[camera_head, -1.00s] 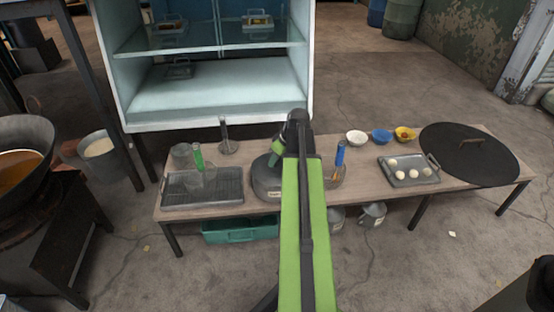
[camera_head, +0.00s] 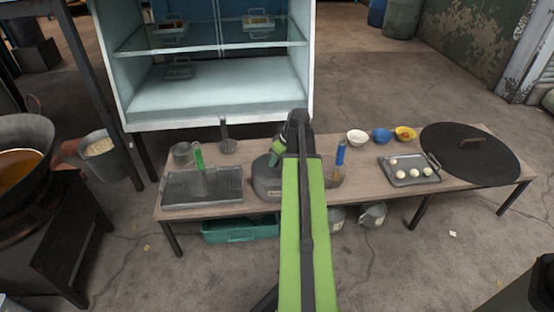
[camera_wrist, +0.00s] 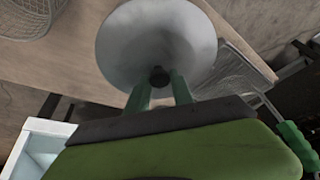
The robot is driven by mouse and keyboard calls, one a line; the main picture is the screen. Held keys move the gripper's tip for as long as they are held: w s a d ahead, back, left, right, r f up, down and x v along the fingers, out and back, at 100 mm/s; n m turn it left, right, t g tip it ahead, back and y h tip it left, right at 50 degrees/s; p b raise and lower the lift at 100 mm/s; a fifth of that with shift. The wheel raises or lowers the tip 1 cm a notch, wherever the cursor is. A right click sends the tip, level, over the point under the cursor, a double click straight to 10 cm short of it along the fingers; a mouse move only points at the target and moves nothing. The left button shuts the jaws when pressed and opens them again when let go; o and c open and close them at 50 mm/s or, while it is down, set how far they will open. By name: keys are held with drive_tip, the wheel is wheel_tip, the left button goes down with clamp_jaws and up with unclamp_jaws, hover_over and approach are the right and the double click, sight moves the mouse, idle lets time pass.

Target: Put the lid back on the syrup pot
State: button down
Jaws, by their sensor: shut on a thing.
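The lid (camera_wrist: 175,35) is a round pale grey cone with a dark knob, in the middle of the wrist view. My gripper (camera_wrist: 160,82) has its green fingers shut on this knob. In the head view my gripper (camera_head: 278,147) is over a squat grey pot with a small label (camera_head: 268,187), apparently the syrup pot, on the low table behind my arm. My arm hides its right side. I cannot tell whether the lid touches the pot's rim; in the wrist view the lid hides what is below it.
A blue-handled tool (camera_head: 340,155) stands to the right. A tray of white balls (camera_head: 425,178), small bowls (camera_head: 381,136) and a big dark round lid (camera_head: 480,165) are farther right. A glass cabinet (camera_head: 220,95) stands behind.

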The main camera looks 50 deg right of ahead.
drive_tip(key=c, duration=1)
unclamp_jaws()
drive_tip(key=shift+c, duration=0.2)
drive_tip(key=o, duration=0.5)
drive_tip(key=shift+r, duration=0.1)
wheel_tip(320, 180, up, 7)
drive_tip(key=p, duration=0.7)
clamp_jaws()
